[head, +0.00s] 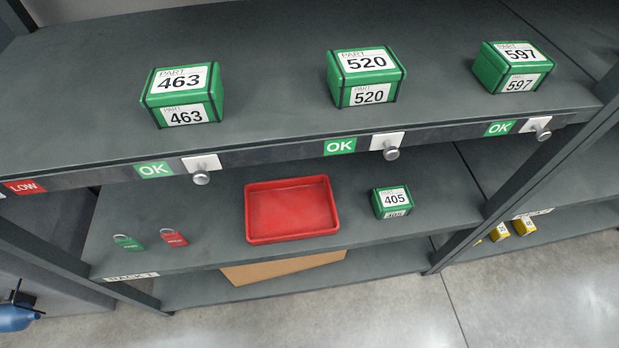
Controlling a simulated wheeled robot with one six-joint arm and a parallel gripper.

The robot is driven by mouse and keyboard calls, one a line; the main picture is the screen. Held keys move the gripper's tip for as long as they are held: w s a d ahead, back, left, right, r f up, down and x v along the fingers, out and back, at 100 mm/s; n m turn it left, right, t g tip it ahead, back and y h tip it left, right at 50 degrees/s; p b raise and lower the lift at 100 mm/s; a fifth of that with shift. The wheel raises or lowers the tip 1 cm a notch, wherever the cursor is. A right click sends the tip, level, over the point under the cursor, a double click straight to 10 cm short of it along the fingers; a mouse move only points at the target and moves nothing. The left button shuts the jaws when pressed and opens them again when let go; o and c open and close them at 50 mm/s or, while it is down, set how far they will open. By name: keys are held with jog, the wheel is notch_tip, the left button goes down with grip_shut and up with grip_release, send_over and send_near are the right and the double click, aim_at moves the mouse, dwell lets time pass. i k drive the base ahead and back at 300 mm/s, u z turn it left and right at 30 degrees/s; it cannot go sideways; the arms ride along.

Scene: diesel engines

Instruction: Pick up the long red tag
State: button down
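A small red tag (174,238) with a pale loop at its top and white lettering lies on the middle shelf (370,228), left of the red tray. A green tag (128,242) of similar shape lies just left of it. The red tag is the only loose red tag I see on the shelf. Nothing covers it. My gripper is not visible in the head view.
A shallow empty red tray (292,208) and a green box 405 (392,202) share the middle shelf. Green boxes 463 (183,94), 520 (365,76) and 597 (512,67) stand on the top shelf above. Knobs (201,177) stick out from its front edge. A cardboard piece (283,268) lies below.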

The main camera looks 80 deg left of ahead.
aim_at(175, 239)
jog(key=u, duration=3.5)
jog(key=i, duration=0.5)
jog(key=k, duration=0.5)
jog(key=z, duration=3.45)
jog(key=k, duration=1.35)
